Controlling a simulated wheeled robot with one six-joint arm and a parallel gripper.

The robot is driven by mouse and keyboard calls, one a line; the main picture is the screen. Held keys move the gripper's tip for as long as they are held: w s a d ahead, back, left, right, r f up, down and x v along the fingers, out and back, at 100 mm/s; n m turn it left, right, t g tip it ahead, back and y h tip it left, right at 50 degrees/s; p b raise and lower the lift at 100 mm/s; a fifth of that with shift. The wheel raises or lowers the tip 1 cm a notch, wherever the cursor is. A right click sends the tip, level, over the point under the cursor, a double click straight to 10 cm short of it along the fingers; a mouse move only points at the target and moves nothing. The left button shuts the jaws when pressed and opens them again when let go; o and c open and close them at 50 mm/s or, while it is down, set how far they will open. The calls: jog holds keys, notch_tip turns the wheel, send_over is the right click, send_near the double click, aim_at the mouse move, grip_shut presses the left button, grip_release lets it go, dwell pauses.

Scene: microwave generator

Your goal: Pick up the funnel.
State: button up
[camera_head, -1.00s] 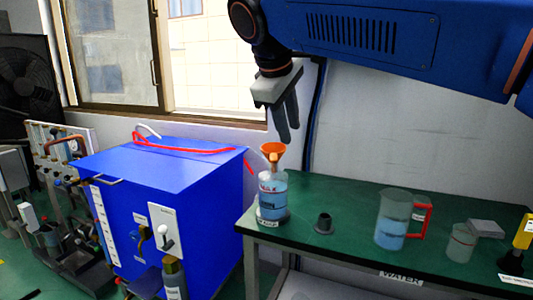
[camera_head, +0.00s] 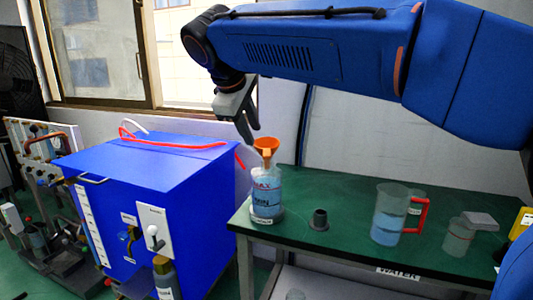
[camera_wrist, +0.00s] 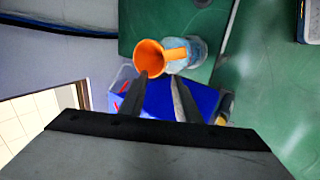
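The orange funnel (camera_head: 266,146) stands upright in the mouth of a clear bottle (camera_head: 266,195) of blue liquid, at the left end of the green table. My gripper (camera_head: 250,138) hangs tilted just above and left of the funnel in the head view. In the wrist view the funnel (camera_wrist: 150,57) shows its open mouth, with an orange tab to its right. My two fingers (camera_wrist: 158,82) are apart and empty, just below the funnel in that picture. I cannot tell whether a fingertip touches its rim.
The green table (camera_head: 340,190) also holds a small dark cup (camera_head: 319,220), a jug with a red handle (camera_head: 388,215) and a clear beaker (camera_head: 458,238). A big blue box (camera_head: 150,180) with a red tube on top stands left of the table. A wall is behind.

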jog(key=shift+s+d+x, duration=0.15)
jog(key=shift+x, duration=1.75)
jog(key=shift+s+d+x, duration=0.1)
jog(key=shift+d+x, duration=0.05)
jog(key=shift+x, duration=1.75)
jog(key=shift+f, duration=0.1)
grip_shut()
